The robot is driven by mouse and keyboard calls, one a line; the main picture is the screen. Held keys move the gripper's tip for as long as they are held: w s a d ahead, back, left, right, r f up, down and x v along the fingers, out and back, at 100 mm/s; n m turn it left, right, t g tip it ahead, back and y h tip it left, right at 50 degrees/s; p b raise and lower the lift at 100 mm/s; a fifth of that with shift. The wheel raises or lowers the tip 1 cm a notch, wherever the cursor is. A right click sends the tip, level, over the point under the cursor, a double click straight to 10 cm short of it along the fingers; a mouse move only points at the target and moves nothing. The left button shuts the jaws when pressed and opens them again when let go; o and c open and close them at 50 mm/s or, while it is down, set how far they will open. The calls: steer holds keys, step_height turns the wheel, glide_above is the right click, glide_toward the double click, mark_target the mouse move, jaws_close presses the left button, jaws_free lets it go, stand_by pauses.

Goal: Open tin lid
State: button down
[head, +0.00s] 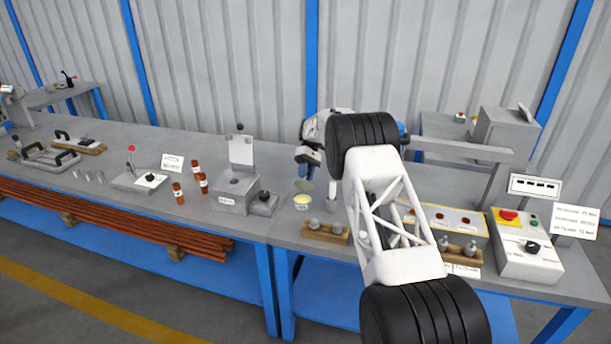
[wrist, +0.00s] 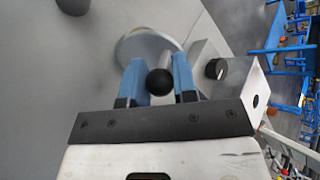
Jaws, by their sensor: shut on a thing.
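The tin (head: 302,202) is a small, pale yellow-topped container with a label, standing on the bench in the head view. A thin grey disc, which looks like its lid (head: 304,186), is just above and behind the tin's top. My gripper (head: 309,172) is directly over the disc, pointing down. In the wrist view, my gripper's blue fingers (wrist: 160,84) are closed about a round black knob (wrist: 160,81). The pale round lid (wrist: 140,46) shows beyond the fingers. The knob is hidden in the head view, and any contact between lid and tin is unclear.
A grey metal block with an upright plate (head: 240,185) stands left of the tin. A wooden block with metal pegs (head: 326,234) is in front. A control box with a red button (head: 530,246) is at the right. My arm covers much of the bench's right side.

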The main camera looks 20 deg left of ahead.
stand_by(0.3)
steer(key=c, duration=0.9)
jaws_free()
steer(key=shift+s, duration=0.2)
